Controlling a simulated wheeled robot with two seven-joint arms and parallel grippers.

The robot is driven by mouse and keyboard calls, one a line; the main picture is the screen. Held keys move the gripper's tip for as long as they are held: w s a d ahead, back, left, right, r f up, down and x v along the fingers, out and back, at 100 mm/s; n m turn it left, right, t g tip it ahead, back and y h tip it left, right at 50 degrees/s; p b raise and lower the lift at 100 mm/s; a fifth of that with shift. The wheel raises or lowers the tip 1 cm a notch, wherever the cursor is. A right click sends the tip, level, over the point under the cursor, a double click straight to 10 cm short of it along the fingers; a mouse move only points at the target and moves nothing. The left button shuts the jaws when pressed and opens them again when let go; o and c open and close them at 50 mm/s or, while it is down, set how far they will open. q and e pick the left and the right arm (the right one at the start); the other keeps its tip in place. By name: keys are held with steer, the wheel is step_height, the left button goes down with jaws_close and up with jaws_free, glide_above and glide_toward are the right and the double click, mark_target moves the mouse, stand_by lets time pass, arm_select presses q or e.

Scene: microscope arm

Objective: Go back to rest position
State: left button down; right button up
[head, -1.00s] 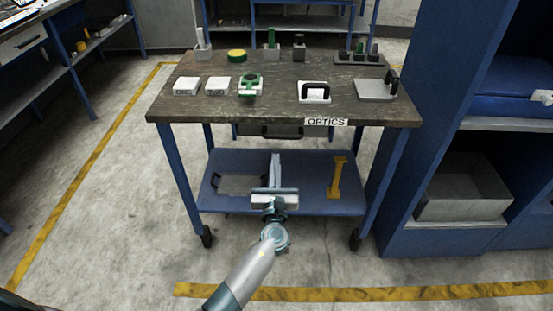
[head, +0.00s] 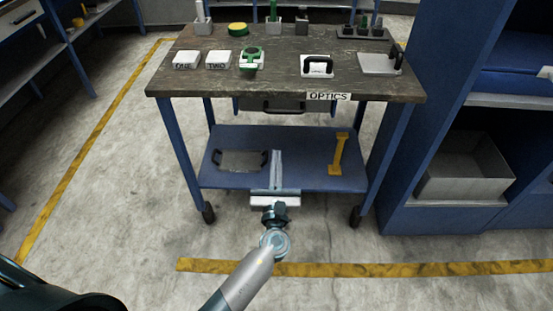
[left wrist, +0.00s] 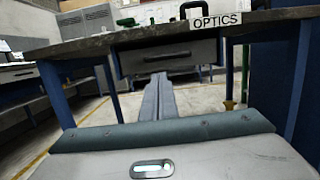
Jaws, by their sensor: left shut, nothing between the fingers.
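My left gripper (head: 276,156) is in front of the cart's lower shelf in the head view, with its fingers pointing away from me. Its long fingers lie together with nothing between them; they also show in the left wrist view (left wrist: 158,98). It touches none of the items on the cart as far as I can see. The cart (head: 170,82) has a dark worktop with an OPTICS label (head: 328,97), which also shows in the left wrist view (left wrist: 216,21). My right gripper is not in view.
On the worktop stand white boxes (head: 186,60), a green-and-white item (head: 251,58), a black-handled white item (head: 317,66) and a grey plate (head: 378,64). The lower shelf holds a yellow part (head: 339,153) and a handled tray (head: 240,160). A blue shelving unit (head: 425,120) stands right. Floor in front is clear.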

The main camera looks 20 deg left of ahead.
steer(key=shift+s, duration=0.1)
